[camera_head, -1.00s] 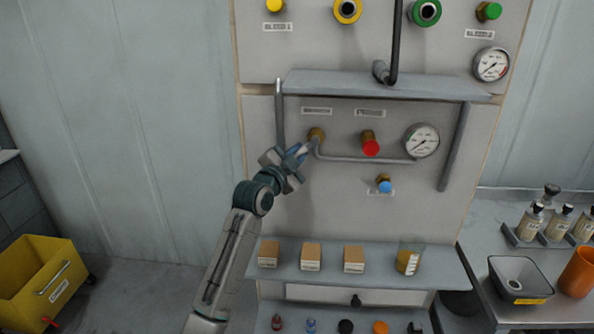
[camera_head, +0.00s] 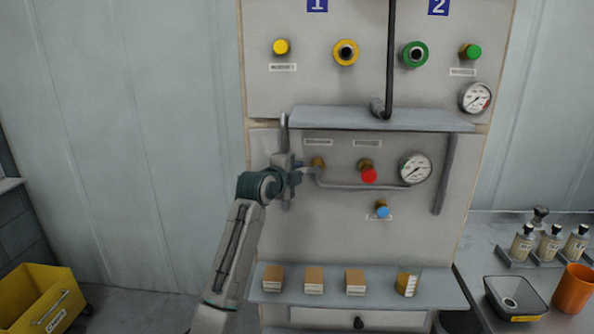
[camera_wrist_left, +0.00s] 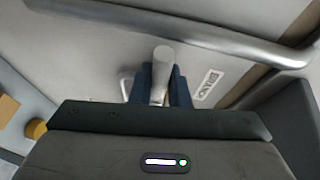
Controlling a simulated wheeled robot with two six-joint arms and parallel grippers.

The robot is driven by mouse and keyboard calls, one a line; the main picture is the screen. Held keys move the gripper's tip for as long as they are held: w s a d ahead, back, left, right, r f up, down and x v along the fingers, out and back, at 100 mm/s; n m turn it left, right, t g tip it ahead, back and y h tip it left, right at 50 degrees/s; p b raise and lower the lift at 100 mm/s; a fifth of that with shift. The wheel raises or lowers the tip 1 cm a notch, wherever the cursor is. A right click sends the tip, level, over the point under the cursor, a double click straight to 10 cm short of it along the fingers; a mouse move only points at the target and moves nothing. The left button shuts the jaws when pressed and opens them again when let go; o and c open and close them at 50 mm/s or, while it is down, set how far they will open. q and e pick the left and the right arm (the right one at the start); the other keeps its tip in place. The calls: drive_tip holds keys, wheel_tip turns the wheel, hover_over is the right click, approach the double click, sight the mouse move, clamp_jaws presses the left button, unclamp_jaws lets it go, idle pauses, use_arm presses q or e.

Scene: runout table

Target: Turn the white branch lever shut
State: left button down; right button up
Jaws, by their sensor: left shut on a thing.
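The white branch lever (camera_head: 310,169) is on the left brass valve (camera_head: 318,161) of the panel's middle section. In the head view it points left from the valve, and much of it is hidden by my left gripper (camera_head: 299,171). My left gripper comes in from the left and is shut on the lever. In the left wrist view the pale lever (camera_wrist_left: 161,62) stands between the dark blue fingers of the gripper (camera_wrist_left: 162,88). My right gripper is not in view.
A grey pipe (camera_head: 365,186) runs right from below the valve. A red knob (camera_head: 369,176), a blue knob (camera_head: 383,212) and a gauge (camera_head: 415,168) are to the right. A metal ledge (camera_head: 375,119) juts out above. A lower shelf (camera_head: 335,300) holds small boxes and a beaker.

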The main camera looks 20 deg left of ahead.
use_arm(q)
drive_tip(key=shift+a+r, duration=0.1)
drive_tip(key=shift+r, duration=0.25)
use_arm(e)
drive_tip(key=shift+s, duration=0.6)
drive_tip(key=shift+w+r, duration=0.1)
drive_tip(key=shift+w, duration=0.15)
